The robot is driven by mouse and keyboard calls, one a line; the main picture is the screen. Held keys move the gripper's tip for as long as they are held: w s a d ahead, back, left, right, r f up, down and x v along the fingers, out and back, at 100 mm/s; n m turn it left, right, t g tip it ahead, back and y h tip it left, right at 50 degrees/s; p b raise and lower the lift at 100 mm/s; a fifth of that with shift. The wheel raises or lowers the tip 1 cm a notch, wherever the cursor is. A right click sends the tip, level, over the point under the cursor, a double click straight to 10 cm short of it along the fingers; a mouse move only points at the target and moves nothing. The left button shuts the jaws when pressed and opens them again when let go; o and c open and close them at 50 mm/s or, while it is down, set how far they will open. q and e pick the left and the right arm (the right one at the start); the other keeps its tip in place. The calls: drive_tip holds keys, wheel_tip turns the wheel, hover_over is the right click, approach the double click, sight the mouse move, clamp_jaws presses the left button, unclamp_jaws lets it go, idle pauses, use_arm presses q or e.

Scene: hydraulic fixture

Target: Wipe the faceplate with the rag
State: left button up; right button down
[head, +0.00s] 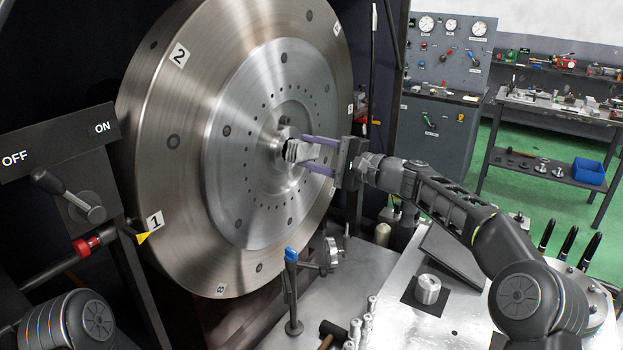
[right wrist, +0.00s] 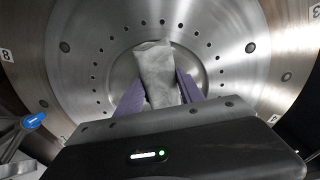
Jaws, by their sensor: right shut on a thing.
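The faceplate (head: 255,190) is a large round steel disc, upright, with rings of small holes and numbered tags on its rim. It also fills the right wrist view (right wrist: 225,60). My right gripper (head: 307,155) is shut on a grey-white rag (head: 297,150) in front of the faceplate's centre. In the right wrist view the rag (right wrist: 158,72) stands up between the two purple fingers and overlaps the hub area. I cannot tell whether the rag touches the metal. My left gripper is out of sight; only a part of my left arm shows at the bottom left.
An ON/OFF lever panel (head: 60,145) stands at the left. A blue-topped post (head: 292,290) rises below the faceplate. A metal table (head: 390,325) at the front holds a small metal cylinder (head: 428,289). A gauge panel (head: 445,60) and workbench (head: 555,110) stand behind on green floor.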

use_arm(q)
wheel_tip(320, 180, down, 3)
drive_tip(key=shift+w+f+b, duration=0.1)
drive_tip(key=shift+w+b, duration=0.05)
drive_tip(key=shift+b, duration=0.9)
use_arm(e)
wheel_tip(320, 180, down, 3)
drive_tip(key=shift+f, duration=0.15)
drive_tip(key=shift+w+a+p, duration=0.2)
drive_tip(key=shift+a+p, duration=0.05)
drive_tip(key=shift+p, duration=0.15)
use_arm(q)
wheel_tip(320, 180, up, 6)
drive_tip(key=p, duration=0.5)
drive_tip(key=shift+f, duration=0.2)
use_arm(e)
drive_tip(key=x, duration=0.5)
drive_tip(key=shift+w+a, duration=0.15)
use_arm(q)
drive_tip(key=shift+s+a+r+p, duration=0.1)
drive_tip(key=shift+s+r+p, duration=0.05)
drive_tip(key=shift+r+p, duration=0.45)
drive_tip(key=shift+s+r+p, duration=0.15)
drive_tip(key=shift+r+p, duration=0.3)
drive_tip(key=shift+p, duration=0.1)
use_arm(e)
drive_tip(key=shift+x, duration=0.95)
